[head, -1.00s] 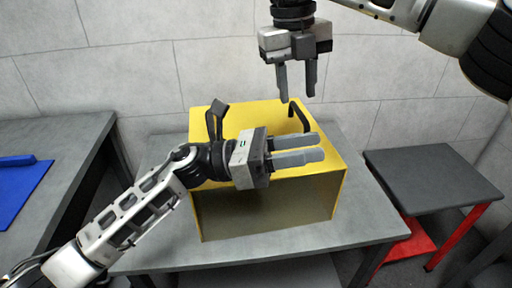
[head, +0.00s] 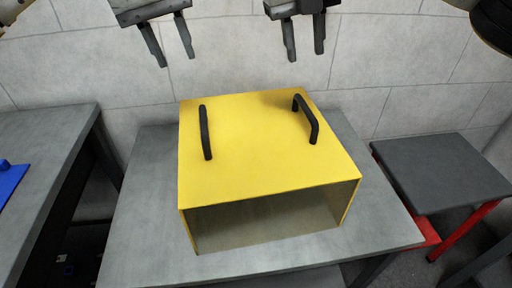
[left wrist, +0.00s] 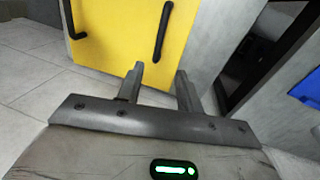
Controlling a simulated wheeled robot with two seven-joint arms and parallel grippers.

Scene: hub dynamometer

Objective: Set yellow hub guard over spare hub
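The yellow hub guard (head: 250,150) is a box with an open front and two black handles on its top, a left one (head: 205,132) and a right one (head: 306,118). It stands upright on the grey table. Its inside looks empty through the front opening. My left gripper (head: 172,52) is open and empty, raised above and behind the guard's left side. My right gripper (head: 305,42) is open and empty, raised above the guard's back right. The left wrist view shows the open left fingers (left wrist: 160,85) with the guard (left wrist: 130,35) beyond them. I see no spare hub.
The grey table (head: 140,220) has bare room left of the guard. A second grey table (head: 40,150) at far left carries a blue item (head: 10,180). A dark-topped stand with red legs (head: 440,170) is at the right. A tiled wall is behind.

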